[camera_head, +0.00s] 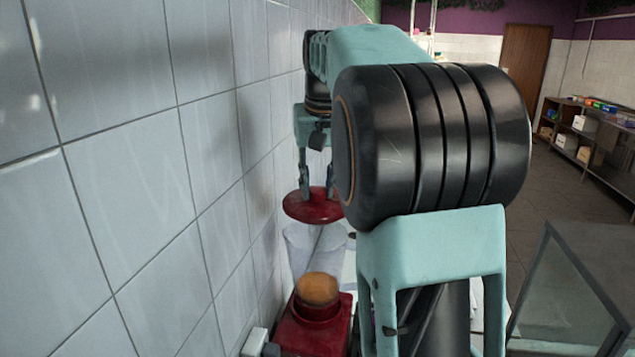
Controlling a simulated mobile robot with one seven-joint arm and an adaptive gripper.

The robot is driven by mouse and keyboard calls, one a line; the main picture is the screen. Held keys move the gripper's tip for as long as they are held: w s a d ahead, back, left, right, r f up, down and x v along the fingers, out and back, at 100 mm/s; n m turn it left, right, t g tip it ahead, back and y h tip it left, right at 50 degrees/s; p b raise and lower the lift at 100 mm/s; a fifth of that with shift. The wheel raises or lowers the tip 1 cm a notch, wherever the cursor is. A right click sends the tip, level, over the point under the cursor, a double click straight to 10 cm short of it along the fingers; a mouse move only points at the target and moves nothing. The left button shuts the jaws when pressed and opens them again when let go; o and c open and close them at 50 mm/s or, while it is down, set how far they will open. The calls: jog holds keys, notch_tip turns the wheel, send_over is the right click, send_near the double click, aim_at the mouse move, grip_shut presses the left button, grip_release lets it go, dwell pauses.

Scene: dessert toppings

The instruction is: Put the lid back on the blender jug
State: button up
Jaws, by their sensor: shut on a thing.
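My gripper (317,186) is shut on the red round lid (313,209) and holds it from above, roughly level. The clear blender jug (312,246) shows below the lid, with a visible gap between its upper part and the lid in this view. I cannot tell how exactly the lid lines up over the jug's opening. My own arm hides part of the area to the right of the jug.
A red appliance base (293,335) with a round orange-brown thing (317,288) on top stands in front of the jug. A tiled wall (140,200) runs close along the left. A glass-sided case (565,300) is at the lower right. Shelves (590,150) stand far back right.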

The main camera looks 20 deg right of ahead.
aim_at(318, 201)
jog(key=shift+f+b, duration=1.8)
jog(key=shift+f, duration=0.95)
jog(key=shift+p, duration=0.35)
jog(key=shift+f, duration=0.15)
dwell(0.3)
jog(key=o, duration=1.7)
jog(key=shift+o, duration=0.2)
